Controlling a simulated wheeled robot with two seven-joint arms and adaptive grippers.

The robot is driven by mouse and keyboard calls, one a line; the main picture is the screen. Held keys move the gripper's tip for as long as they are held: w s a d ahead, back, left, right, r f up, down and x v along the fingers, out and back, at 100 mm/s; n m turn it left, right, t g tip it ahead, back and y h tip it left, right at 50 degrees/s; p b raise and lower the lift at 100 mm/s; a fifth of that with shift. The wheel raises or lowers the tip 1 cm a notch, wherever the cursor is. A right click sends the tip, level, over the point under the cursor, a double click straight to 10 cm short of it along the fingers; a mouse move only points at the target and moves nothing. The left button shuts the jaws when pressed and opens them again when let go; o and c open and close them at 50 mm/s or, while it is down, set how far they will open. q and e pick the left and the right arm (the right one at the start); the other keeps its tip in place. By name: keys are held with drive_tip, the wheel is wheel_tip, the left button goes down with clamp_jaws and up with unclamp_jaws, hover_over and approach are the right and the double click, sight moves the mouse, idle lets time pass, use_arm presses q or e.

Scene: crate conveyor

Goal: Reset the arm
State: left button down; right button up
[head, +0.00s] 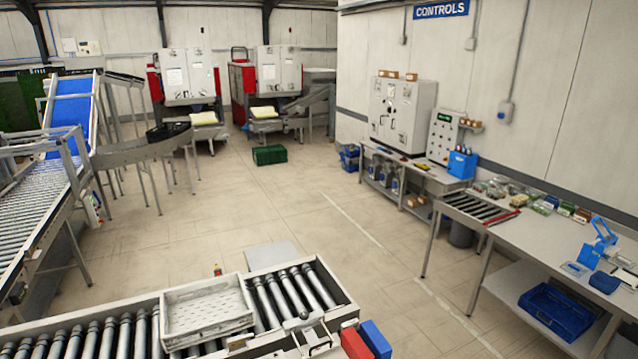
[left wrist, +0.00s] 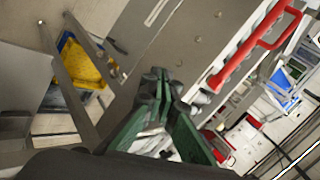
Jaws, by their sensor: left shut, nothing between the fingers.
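My left gripper (left wrist: 163,85) shows in the left wrist view, its dark fingers close together with green parts behind them. It is shut and nothing shows between the fingertips. Its tips are in front of a grey metal surface, beside a red bar handle (left wrist: 255,45); I cannot tell whether they touch anything. In the head view I cannot make out either gripper with certainty. My right gripper is not seen.
In the head view, a pale crate (head: 207,312) sits on a roller conveyor (head: 100,340). A red block (head: 355,344) and a blue block (head: 376,340) are at its right end. A workbench (head: 545,235) stands right. The middle floor is open, with a green crate (head: 270,155) farther back.

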use_arm(q)
drive_tip(key=s+a+f+n+g+y, duration=0.1)
drive_tip(key=s+a+g, duration=0.1)
drive_tip(key=s+a, duration=0.75)
drive_tip(key=s+a+f+n+g+y, duration=0.1)
drive_tip(key=s+a, duration=0.5)
drive_tip(key=s, duration=0.6)
drive_tip(key=s+a+f+g+y, duration=0.1)
drive_tip(key=s+a+g, duration=0.1)
drive_tip(key=s+a, duration=0.75)
drive_tip(key=s+d+f+n+h, duration=0.1)
drive_tip(key=s+d+f+h, duration=0.15)
drive_tip(key=d+f, duration=1.15)
drive_tip(key=s+d+f+n+h, duration=0.1)
drive_tip(key=s+d+f+h, duration=0.15)
drive_tip(key=d+f, duration=1.15)
drive_tip(key=d+f+n+h, duration=0.15)
drive_tip(key=d+f, duration=0.25)
drive_tip(key=d, duration=1.6)
drive_tip(key=d+f+h, duration=0.2)
drive_tip(key=d+f, duration=0.1)
drive_tip(key=d, duration=1.6)
wheel_tip(320, 180, down, 24)
drive_tip(key=s+b, duration=0.2)
drive_tip(key=b, duration=2.2)
drive_tip(key=shift+f+g, duration=0.25)
drive_tip(key=shift+g, duration=0.05)
